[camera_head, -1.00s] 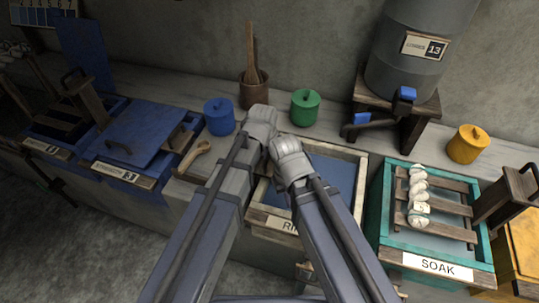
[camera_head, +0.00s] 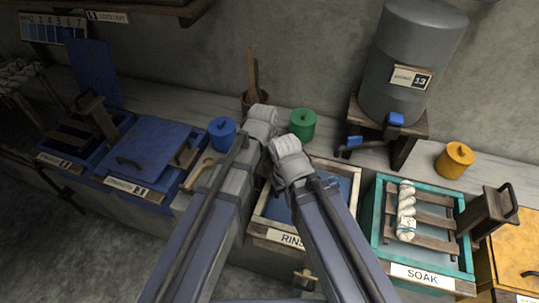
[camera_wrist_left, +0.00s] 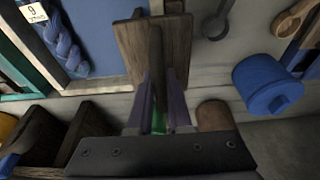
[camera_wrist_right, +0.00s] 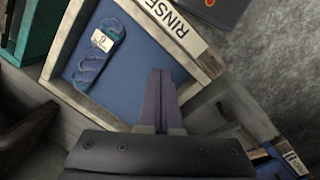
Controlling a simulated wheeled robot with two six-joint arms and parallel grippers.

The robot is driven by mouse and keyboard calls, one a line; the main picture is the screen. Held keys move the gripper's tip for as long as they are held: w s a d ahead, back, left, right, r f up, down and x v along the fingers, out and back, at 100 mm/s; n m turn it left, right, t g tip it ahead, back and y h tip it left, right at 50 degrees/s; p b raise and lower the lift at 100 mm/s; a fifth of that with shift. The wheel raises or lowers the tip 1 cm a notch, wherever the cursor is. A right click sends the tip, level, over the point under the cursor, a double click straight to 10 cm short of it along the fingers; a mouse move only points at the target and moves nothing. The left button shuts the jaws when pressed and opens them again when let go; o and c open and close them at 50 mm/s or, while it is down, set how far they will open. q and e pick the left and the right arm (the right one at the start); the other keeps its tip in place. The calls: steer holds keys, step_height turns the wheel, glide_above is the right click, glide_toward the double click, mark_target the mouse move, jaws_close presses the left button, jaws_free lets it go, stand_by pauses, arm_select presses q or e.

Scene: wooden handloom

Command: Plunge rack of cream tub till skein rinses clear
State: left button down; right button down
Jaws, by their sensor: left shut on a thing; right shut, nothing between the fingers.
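The cream-rimmed tub (camera_head: 335,163), labelled RINSE, holds blue liquid. It also shows in the right wrist view (camera_wrist_right: 190,75). A blue twisted skein (camera_wrist_right: 97,50) with a white tag lies in it; no rack slats show around it. The skein also shows in the left wrist view (camera_wrist_left: 63,40). My left gripper (camera_wrist_left: 160,110) is shut on the upright wooden handle (camera_wrist_left: 135,50) of the rack, beside the tub's edge. My right gripper (camera_wrist_right: 158,90) is shut and empty, near the labelled side of the tub. In the head view my arms hide both fingertips and the handle.
A teal SOAK tub (camera_head: 467,262) with a white skein on its rack stands to the right. A blue lidded vat (camera_head: 150,150) stands to the left. Blue (camera_head: 221,133), green (camera_head: 302,124) and yellow (camera_head: 455,160) pots and a grey barrel (camera_head: 412,60) stand behind.

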arm_select(q)
steer(key=shift+w+p+v, duration=0.2)
steer(key=shift+p+v, duration=0.55)
steer(key=shift+v, duration=0.1)
steer(key=shift+w+p+v, duration=0.2)
steer(key=shift+p+v, duration=0.6)
steer(key=shift+v, duration=0.1)
steer(key=shift+w+p+v, duration=0.2)
steer(key=shift+p+v, duration=0.55)
steer(key=shift+v, duration=0.1)
steer(key=shift+d+r, duration=0.1)
steer(key=shift+d, duration=0.1)
jaws_free()
steer(key=w+p+v, duration=0.1)
steer(key=p+v, duration=0.5)
steer(key=shift+w+d+r+p, duration=0.2)
steer(key=shift+r+p, duration=0.2)
steer(key=shift+r, duration=0.15)
